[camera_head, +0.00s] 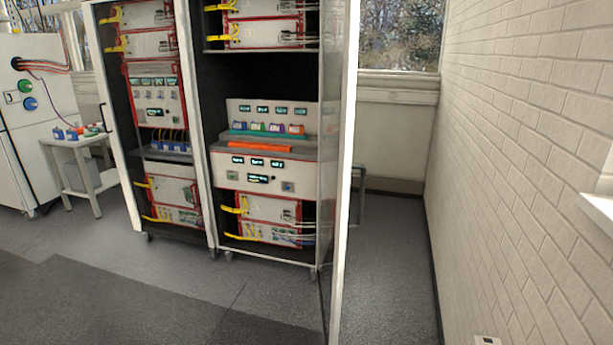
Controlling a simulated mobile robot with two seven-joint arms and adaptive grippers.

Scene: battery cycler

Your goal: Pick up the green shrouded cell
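A small green cell (257,127) stands in a row on a shelf in the right rack. It is between a blue cell (239,126) on its left and a purple cell (276,128) on its right. An orange cell (296,129) stands at the row's right end. The cells are small in this view, and their shrouds cannot be made out in detail. Neither of my grippers is in view.
The right rack (200,80) and a left rack (112,100) stand side by side. A white upright (345,170) rises at the right rack's right side. A side table (80,185) holds several small items. Dark floor (150,300) lies clear in front; a brick wall (530,170) bounds the right.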

